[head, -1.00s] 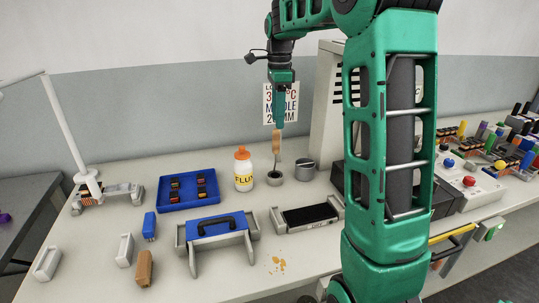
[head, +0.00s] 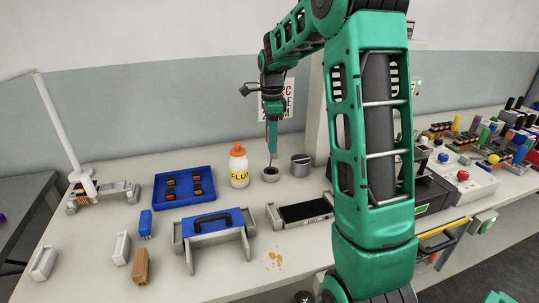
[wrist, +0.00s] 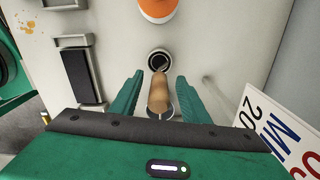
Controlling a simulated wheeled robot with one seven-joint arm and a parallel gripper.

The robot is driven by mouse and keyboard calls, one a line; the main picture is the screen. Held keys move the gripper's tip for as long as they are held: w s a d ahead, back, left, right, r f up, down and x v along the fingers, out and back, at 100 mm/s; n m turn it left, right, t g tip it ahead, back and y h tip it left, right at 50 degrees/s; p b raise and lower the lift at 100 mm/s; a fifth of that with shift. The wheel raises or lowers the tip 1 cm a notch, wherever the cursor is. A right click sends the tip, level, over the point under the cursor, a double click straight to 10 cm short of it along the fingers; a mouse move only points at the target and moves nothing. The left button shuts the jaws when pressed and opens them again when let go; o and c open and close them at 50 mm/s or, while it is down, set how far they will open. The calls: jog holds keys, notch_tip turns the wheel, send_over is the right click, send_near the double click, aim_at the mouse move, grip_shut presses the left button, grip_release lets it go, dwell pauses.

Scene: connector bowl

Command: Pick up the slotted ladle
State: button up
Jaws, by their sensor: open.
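The slotted ladle stands upright in a small grey pot (head: 271,175), its thin shaft (head: 270,160) showing below my gripper (head: 271,148). In the wrist view its tan wooden handle (wrist: 158,95) lies between the two green fingers of my gripper (wrist: 160,76). The fingers are open, with a visible gap on each side of the handle. The pot's dark mouth (wrist: 159,62) shows beyond the fingertips. The ladle's bowl end is hidden in the pot, and in the head view the handle is mostly hidden by the fingers.
A flux bottle (head: 239,167) with an orange cap stands left of the pot, and a grey lidded tin (head: 301,165) stands close on its right. A black-topped block (head: 305,212) lies in front. A printed sign (head: 286,101) is behind my gripper.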

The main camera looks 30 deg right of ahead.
jog(key=shift+f, duration=0.2)
grip_shut()
jog(key=shift+r, duration=0.15)
